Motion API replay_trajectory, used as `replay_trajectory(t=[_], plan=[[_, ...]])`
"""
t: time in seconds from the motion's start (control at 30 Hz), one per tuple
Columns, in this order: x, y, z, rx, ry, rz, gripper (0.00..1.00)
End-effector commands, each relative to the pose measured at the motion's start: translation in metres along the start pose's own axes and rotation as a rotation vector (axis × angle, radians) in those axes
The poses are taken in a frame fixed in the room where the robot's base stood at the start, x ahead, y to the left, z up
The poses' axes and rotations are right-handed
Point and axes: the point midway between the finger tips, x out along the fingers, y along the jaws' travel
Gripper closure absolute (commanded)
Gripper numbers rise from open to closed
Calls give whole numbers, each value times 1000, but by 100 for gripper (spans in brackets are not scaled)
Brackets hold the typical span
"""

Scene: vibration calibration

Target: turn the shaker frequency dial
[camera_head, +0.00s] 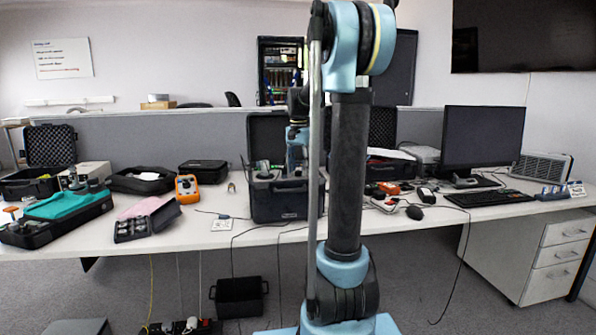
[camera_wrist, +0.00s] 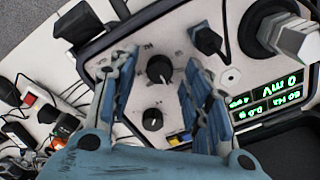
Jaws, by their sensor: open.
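The shaker unit is a black case (camera_head: 288,203) on the table, partly hidden behind my arm in the head view. In the wrist view its grey panel (camera_wrist: 188,47) carries two black dials. The upper dial (camera_wrist: 159,69) lies between my fingertips in the picture, with a gap on each side. The lower dial (camera_wrist: 153,119) lies nearer my palm. Their labels are too small to read, so I cannot tell which is the frequency dial. A green display (camera_wrist: 268,105) shows 60 Hz and 0 mV. My gripper (camera_wrist: 161,66) is open, its blue fingers pointing at the panel.
A black plug (camera_wrist: 208,40) with a cable is on the panel near my right finger. A grey cylindrical part (camera_wrist: 296,40) stands at the upper right. Cables and a power strip (camera_wrist: 25,100) lie left of the case. An orange meter (camera_head: 187,188) stands left of the case.

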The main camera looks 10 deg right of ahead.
Motion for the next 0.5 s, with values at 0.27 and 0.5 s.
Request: replay_trajectory(t=[0.27, 0.5], plan=[[7, 0, 0, 0, 0, 0, 56], [6, 0, 0, 0, 0, 0, 81]])
